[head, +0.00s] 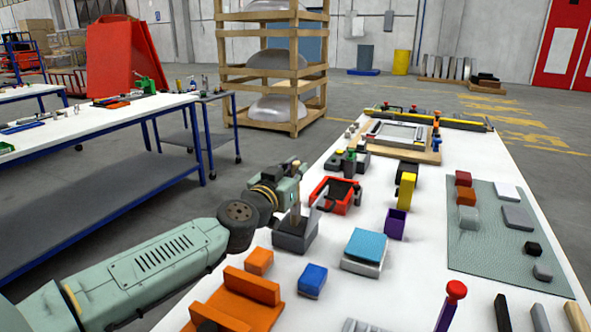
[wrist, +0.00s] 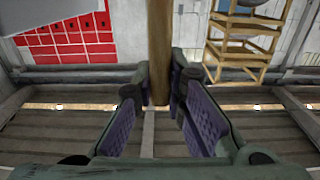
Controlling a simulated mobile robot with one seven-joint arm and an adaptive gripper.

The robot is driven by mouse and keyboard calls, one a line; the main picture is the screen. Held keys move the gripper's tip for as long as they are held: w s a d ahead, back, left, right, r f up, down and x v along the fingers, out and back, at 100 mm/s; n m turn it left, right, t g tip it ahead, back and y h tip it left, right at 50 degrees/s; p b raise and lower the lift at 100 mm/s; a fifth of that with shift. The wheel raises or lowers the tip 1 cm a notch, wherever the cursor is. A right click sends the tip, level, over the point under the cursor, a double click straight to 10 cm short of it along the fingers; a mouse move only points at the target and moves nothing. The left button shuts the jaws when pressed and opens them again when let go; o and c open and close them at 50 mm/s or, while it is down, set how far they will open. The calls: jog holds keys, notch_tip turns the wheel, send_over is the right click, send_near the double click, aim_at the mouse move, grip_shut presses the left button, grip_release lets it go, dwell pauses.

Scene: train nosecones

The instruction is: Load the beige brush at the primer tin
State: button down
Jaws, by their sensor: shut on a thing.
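My gripper (head: 296,178) is over the left edge of the white table, above a dark grey open box (head: 292,236). In the wrist view its purple-padded fingers (wrist: 160,92) are shut on a tan, upright handle, which I take for the beige brush (wrist: 159,45). In the head view a thin tan piece of the brush (head: 296,208) shows below the fingers, close to the grey box. Its bristles are hidden or too small to make out. I cannot tell for sure which container is the primer tin, or whether the brush touches the grey box.
A red tray with a dark inside (head: 337,194) stands just right of the grey box. A blue-topped block (head: 366,246), a purple box (head: 396,223), a blue block (head: 312,280) and an orange holder (head: 232,306) are nearby. A grey-green mat (head: 480,255) with several blocks lies right.

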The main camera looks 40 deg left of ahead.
jog(key=shift+f, duration=0.1)
dwell(0.4)
notch_tip(320, 180, up, 3)
jog(key=p, duration=0.3)
jog(key=shift+r, duration=2.05)
jog(key=shift+s, duration=0.1)
